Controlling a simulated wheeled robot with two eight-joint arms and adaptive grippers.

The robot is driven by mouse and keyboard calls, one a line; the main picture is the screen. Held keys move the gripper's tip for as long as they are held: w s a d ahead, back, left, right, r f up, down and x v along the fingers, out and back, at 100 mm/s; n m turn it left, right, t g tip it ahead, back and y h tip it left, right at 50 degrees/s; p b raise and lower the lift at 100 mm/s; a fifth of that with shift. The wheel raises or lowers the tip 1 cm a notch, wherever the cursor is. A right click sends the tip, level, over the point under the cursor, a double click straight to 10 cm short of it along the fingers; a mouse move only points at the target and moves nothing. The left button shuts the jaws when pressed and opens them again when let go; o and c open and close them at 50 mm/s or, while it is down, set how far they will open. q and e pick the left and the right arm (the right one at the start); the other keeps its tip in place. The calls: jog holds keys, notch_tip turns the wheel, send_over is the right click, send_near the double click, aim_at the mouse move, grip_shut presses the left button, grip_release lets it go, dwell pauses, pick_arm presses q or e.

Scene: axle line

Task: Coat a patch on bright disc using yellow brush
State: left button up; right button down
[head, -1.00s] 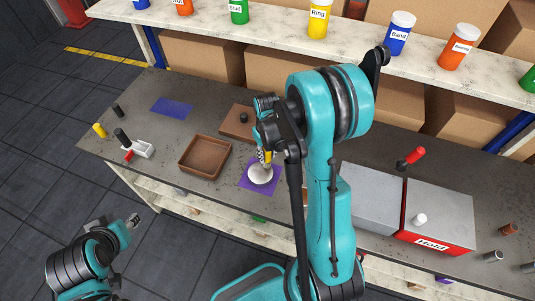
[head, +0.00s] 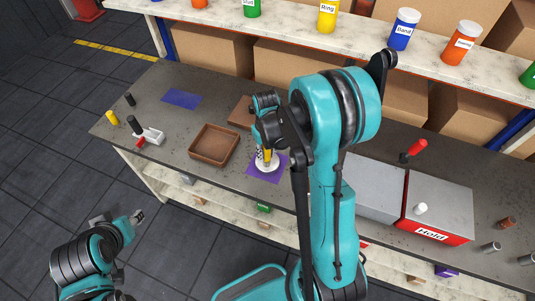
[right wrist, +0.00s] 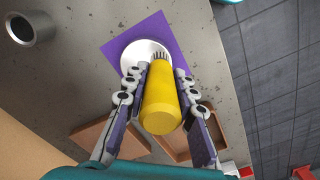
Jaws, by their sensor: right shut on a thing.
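The bright disc (head: 265,167) lies on a purple mat (head: 281,174) on the dark bench. The disc (right wrist: 139,53) and the mat (right wrist: 172,43) also show in the right wrist view. My right gripper (head: 263,152) is shut on the yellow brush (right wrist: 161,100), whose dark bristles point down at the disc. The bristles overlap the disc's edge in the right wrist view; whether they touch it I cannot tell. The brush (head: 267,155) is partly hidden by the fingers in the head view. My left gripper (head: 137,216) is off the bench at lower left, empty; its jaw gap is too small to judge.
A brown tray (head: 213,146) stands left of the mat. A white holder with dark and red handles (head: 152,136) is farther left. A grey box marked Hold (head: 440,205) is at right. Labelled jars line the shelf behind. A blue mat (head: 181,99) lies bare.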

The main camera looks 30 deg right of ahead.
jog(key=r, duration=0.1)
jog(key=r+p, duration=0.1)
jog(key=r, duration=0.1)
jog(key=shift+s+a, duration=0.1)
jog(key=shift+a, duration=0.1)
jog(key=shift+d+r+p, duration=0.1)
jog(key=shift+r+p, duration=0.7)
jog(key=shift+r, duration=0.15)
